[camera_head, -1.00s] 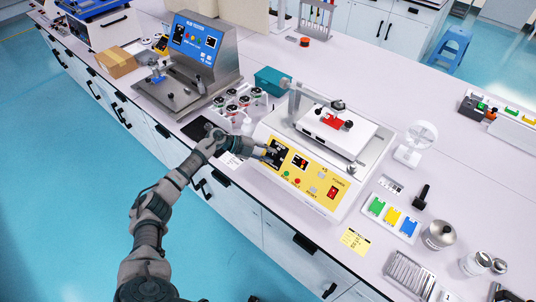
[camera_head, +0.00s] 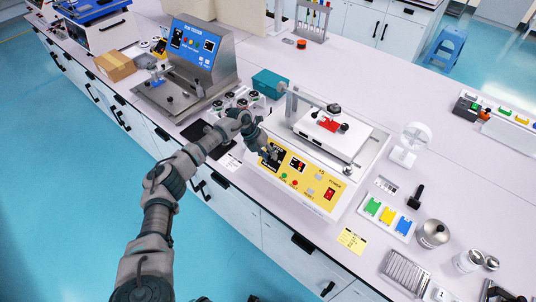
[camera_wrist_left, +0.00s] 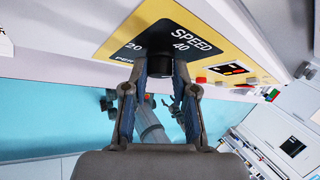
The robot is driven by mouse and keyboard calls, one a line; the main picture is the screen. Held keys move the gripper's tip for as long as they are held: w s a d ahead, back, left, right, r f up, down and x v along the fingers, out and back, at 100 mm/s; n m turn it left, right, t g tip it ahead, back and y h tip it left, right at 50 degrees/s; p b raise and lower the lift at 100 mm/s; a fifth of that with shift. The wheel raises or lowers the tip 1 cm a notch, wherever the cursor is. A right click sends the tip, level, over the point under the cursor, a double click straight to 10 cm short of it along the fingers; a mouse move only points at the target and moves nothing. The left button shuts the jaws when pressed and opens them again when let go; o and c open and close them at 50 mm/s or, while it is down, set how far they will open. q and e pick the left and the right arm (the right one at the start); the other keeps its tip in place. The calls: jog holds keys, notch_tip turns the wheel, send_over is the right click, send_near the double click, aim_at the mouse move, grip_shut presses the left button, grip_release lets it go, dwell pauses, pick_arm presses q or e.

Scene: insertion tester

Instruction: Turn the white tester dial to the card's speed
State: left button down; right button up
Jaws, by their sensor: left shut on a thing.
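The white tester (camera_head: 345,190) has a yellow front panel (camera_head: 312,199) with a black dial area (camera_head: 268,164) at its left. In the left wrist view the panel (camera_wrist_left: 115,45) reads SPEED, 20 and 40. My left gripper (camera_head: 271,153) is at this dial area; in the left wrist view its fingertips (camera_wrist_left: 160,72) are shut on the dark dial (camera_wrist_left: 160,64), one on each side. The fingers hide much of the dial, and I cannot tell its setting. A yellow card (camera_head: 352,240) lies in front of the tester; its writing is too small to read.
A grey tester with a blue panel (camera_head: 196,42) stands at the back left, with small jars (camera_head: 240,97) near it. A tray of coloured blocks (camera_head: 374,219) and a metal jar (camera_head: 433,234) are at the right.

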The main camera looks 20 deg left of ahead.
pick_arm(q)
jog(key=m+y, duration=0.2)
jog(key=m+y+p, duration=0.1)
jog(key=m, duration=0.1)
jog(key=shift+s+d+f+y, duration=0.2)
jog(key=shift+s+d+y, duration=0.05)
jog(key=shift+d+y, duration=0.05)
jog(key=m+y, duration=0.2)
jog(key=m+t, duration=0.1)
jog(key=shift+s+d+f+y, duration=0.1)
jog(key=shift+d+y, duration=0.15)
jog(key=shift+y, duration=0.15)
jog(key=shift+m, duration=0.3)
jog(key=c, duration=0.9)
grip_release()
jog(key=shift+r, duration=0.2)
jog(key=shift+r, duration=0.3)
jog(key=v, duration=1.1)
jog(key=shift+d, duration=0.1)
